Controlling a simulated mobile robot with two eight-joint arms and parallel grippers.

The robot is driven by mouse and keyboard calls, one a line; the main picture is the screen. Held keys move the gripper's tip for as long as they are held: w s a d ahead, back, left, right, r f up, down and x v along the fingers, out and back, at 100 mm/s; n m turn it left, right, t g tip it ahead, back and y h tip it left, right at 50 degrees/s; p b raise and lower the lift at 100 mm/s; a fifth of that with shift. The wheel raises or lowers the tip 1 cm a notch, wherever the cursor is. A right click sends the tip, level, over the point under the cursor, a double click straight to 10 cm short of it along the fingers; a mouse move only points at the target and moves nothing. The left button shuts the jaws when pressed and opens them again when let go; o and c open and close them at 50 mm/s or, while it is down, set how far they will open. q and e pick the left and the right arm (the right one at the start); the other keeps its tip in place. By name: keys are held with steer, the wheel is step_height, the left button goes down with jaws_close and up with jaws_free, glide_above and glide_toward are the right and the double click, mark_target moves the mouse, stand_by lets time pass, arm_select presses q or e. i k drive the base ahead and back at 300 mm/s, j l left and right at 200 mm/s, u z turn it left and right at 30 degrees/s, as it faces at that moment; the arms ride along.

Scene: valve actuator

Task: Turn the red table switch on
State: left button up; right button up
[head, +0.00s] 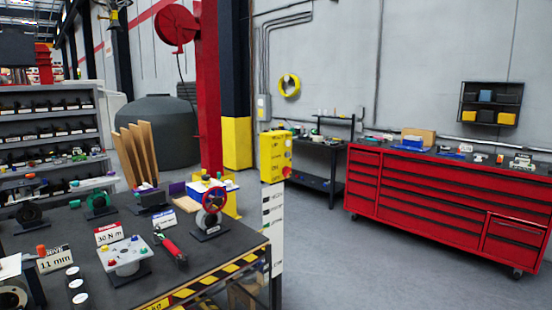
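Neither of my grippers is in view. No part that I can clearly tell to be the red table switch shows. A dark worktable (215,262) stands at the front left. On it is a red handwheel valve (214,200) near the right corner. A white block (124,256) with small coloured knobs, one of them red, sits nearer. A red-handled tool (171,248) lies beside the block. The on or off state of any switch cannot be told.
A red drawer cabinet (420,205) on wheels stands at the right against the wall. A dark side table (318,165) is behind the yellow box. Shelves (48,150) stand at the left, behind the worktable. The grey floor (370,270) at front right is clear.

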mark_target(286, 170)
steer(key=i+l+u, duration=0.1)
steer(key=u, duration=0.3)
steer(key=i+l+u, duration=0.15)
steer(key=u, duration=0.25)
steer(key=i+l+u, duration=0.15)
steer(key=l, duration=0.15)
steer(key=i+l+u, duration=0.15)
steer(key=l, duration=0.2)
steer(key=i+l+u, duration=0.15)
steer(key=l, duration=0.2)
steer(key=i+l, duration=0.1)
steer(key=l, duration=0.25)
steer(key=i+l+u, duration=0.1)
steer(key=l, duration=0.25)
steer(key=i+l, duration=0.15)
steer(key=l, duration=0.2)
steer(key=u, duration=0.05)
